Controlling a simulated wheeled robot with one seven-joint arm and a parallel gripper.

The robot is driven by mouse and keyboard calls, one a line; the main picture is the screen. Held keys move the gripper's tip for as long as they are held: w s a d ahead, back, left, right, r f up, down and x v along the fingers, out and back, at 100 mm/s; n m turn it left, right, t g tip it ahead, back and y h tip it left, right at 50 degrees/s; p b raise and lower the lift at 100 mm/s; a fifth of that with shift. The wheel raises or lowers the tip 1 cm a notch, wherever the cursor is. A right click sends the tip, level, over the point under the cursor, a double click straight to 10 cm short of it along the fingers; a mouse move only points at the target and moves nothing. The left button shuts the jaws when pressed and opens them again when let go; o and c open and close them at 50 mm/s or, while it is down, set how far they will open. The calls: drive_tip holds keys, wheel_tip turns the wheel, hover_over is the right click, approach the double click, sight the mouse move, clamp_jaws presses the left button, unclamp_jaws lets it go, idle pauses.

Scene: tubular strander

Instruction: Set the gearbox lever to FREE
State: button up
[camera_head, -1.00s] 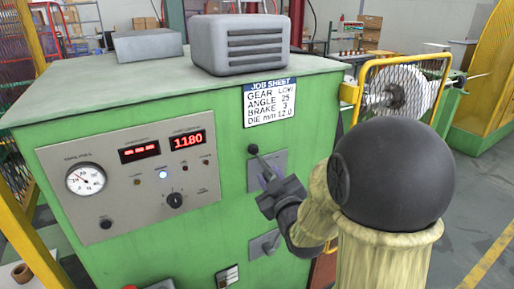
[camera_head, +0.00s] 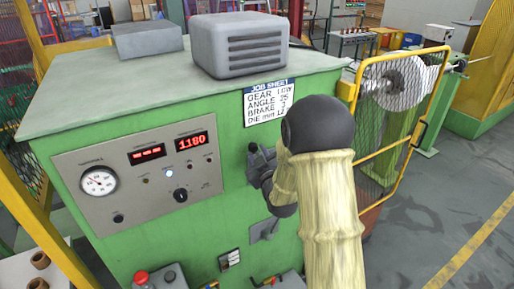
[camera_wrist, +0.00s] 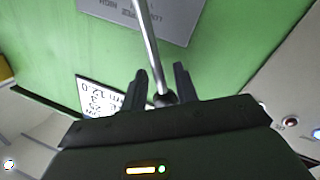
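The gearbox lever (camera_wrist: 150,45) shows in the wrist view as a silver rod with a dark knob (camera_wrist: 165,98) at its end. It rises from a grey plate (camera_wrist: 175,20) with upside-down lettering, only partly readable. My gripper (camera_wrist: 160,85) is open, with one dark finger on each side of the rod near the knob and a gap visible at both sides. In the head view my gripper (camera_head: 257,162) is at the green cabinet's front, below the job sheet, and hides most of the lever and its plate.
The green cabinet (camera_head: 120,240) carries a gauge panel (camera_head: 130,205) on the left and a job sheet (camera_head: 268,102). A second grey plate (camera_head: 262,231) sits below my gripper. A yellow mesh guard (camera_head: 398,105) stands to the right. A red button (camera_head: 141,277) is low down.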

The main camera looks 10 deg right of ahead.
drive_tip(key=shift+w, duration=0.5)
drive_tip(key=shift+c, duration=0.4)
clamp_jaws()
drive_tip(key=shift+a, duration=0.15)
